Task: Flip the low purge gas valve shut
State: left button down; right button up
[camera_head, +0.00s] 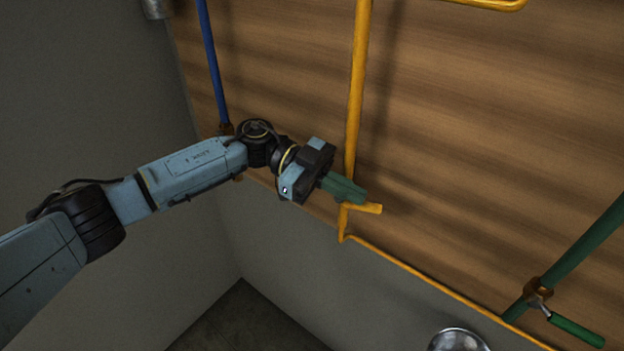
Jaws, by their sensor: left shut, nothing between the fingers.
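My left gripper (352,191) reaches in from the left with its green fingers shut and empty. The fingers are right in front of the yellow pipe (357,90), just above a short yellow bar (366,208) that sticks out to the right and looks like a valve handle. I cannot tell whether the fingers touch the bar or the pipe. The gripper hides the pipe's fitting there. No label shows which valve is the low purge gas valve. My right gripper is not in view.
A green pipe (590,247) at the right has a brass valve (538,290) with a green handle (577,330) pointing down right. A blue pipe (212,65) runs behind my left arm. A wooden panel (500,140) backs the pipes. A shiny round object (458,340) sits at the bottom edge.

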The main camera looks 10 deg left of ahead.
pick_arm(q)
jog(key=shift+s+d+f, duration=0.15)
jog(key=shift+d, duration=0.2)
jog(key=shift+s+d+f, duration=0.15)
jog(key=shift+f, duration=0.05)
jog(key=shift+d+f+p, duration=0.1)
jog(key=shift+f+p, duration=0.05)
jog(key=shift+p, duration=0.15)
dwell(1.4)
jog(key=shift+r+p, duration=0.45)
jog(key=shift+r, duration=0.05)
jog(key=w+a+r, duration=0.2)
jog(key=a+r, duration=0.6)
jog(key=a, duration=0.1)
jog(key=shift+r, duration=0.15)
